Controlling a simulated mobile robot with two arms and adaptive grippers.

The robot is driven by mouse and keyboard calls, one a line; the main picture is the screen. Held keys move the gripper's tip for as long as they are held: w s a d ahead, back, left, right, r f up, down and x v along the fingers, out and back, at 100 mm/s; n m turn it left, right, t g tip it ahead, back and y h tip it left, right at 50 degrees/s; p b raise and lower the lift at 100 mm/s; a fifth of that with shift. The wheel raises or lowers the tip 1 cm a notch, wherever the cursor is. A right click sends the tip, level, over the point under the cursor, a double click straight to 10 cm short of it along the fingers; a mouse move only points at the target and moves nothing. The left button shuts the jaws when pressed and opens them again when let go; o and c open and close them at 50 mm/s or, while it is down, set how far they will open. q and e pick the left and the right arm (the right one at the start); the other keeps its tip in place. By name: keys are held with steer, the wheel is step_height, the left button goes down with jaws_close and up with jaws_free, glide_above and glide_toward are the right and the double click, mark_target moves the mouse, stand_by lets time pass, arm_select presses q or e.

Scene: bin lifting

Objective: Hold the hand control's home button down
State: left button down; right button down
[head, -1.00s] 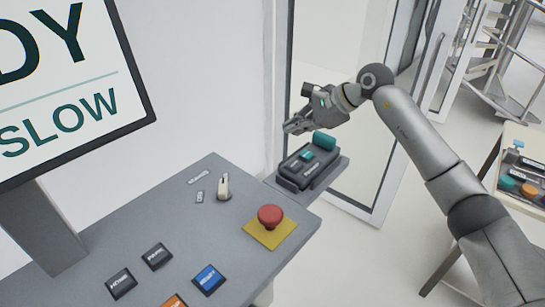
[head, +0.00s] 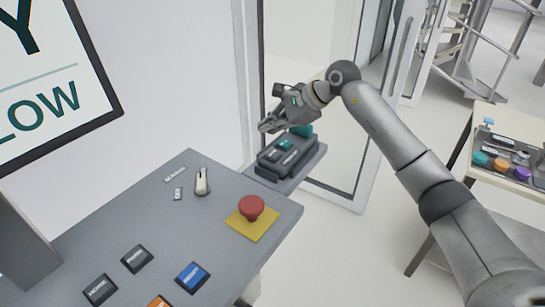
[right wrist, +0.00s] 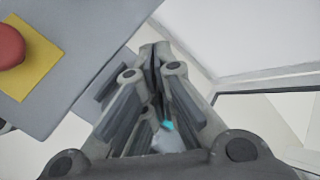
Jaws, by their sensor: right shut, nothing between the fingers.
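The hand control (head: 272,170) is a dark grey box with dark and teal buttons and a teal end piece (head: 303,131). It lies on a small grey shelf (head: 311,166) beside the console. The button labels are too small to read, so I cannot tell which is home. My right gripper (head: 266,127) is shut and empty, close above the far left part of the hand control. I cannot tell whether its tips touch it. In the right wrist view the shut fingers (right wrist: 155,52) hide most of what lies beneath. My left gripper is not in view.
The grey console (head: 150,215) carries a red mushroom button (head: 251,207) on a yellow plate, a white lever (head: 202,181) and several square buttons. A screen (head: 50,90) stands at left. A glass door is behind the shelf. A side table (head: 512,125) with coloured knobs stands at right.

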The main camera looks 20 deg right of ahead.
mark_target(271, 155)
step_height(271, 155, down, 5)
steer(key=b, duration=0.2)
steer(key=shift+b, duration=0.35)
stand_by(0.9)
steer(key=shift+f, duration=0.1)
steer(key=shift+f+b, duration=0.35)
steer(key=shift+b, duration=0.2)
